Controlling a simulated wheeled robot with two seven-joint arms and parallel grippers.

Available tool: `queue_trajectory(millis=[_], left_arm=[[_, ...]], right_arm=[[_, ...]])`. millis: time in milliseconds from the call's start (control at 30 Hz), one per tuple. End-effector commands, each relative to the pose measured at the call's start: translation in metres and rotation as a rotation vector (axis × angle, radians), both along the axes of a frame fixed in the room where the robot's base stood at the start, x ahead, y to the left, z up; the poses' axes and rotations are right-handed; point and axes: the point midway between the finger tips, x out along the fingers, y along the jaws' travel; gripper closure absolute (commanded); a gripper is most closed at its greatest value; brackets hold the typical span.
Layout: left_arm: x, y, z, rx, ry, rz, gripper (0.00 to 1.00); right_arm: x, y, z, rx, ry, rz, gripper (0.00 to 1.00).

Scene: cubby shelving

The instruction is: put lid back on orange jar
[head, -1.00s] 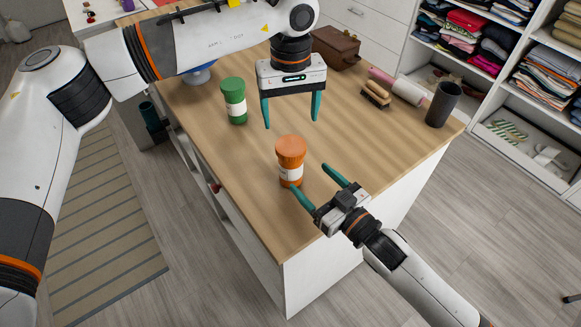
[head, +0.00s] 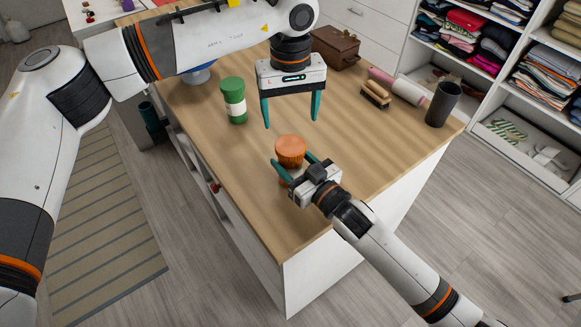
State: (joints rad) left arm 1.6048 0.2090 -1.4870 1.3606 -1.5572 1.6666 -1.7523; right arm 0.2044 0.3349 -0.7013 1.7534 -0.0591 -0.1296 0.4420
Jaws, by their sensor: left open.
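The orange jar (head: 283,182) stands upright near the front of the wooden table, mostly hidden now by my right gripper. Its round orange lid (head: 290,149) is on top; I cannot tell how firmly it is seated. My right gripper (head: 291,158) reaches in from the lower right, with one teal finger on either side of the jar below the lid. Whether the fingers touch it is not clear. My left gripper (head: 292,124) is open and empty above the table, pointing down, behind the jar.
A green jar (head: 233,101) with a white label stands to the left. A brown case (head: 336,47), a brush (head: 376,94), a rolling pin (head: 398,87) and a dark cup (head: 442,104) are at the back and right. The table (head: 250,195) is bare in front.

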Motion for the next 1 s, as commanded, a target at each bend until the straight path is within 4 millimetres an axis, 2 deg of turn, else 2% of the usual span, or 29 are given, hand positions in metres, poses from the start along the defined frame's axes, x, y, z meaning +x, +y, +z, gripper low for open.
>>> queue_trajectory(millis=[33,333,467,567,1000], left_arm=[[-0.0001,-0.0001,0.0,0.0,0.0,0.0,0.23],[-0.0001,-0.0001,0.0,0.0,0.0,0.001,0.23],[-0.0001,-0.0001,0.0,0.0,0.0,0.051,0.23],[-0.0001,-0.0001,-0.0001,0.0,0.0,0.167,0.23],[-0.0004,-0.0003,-0.0001,0.0,0.001,1.12,0.23]], right_arm=[[-0.0001,-0.0002,-0.0001,0.0,0.0,0.0,0.52],[-0.0002,-0.0003,-0.0001,0.0,0.0,0.0,1.0],[-0.0002,-0.0003,-0.0001,0.0,0.0,0.0,1.0],[-0.0001,-0.0003,-0.0002,0.0,0.0,0.0,1.0],[-0.0002,-0.0004,-0.0003,-0.001,0.001,0.0,1.0]])
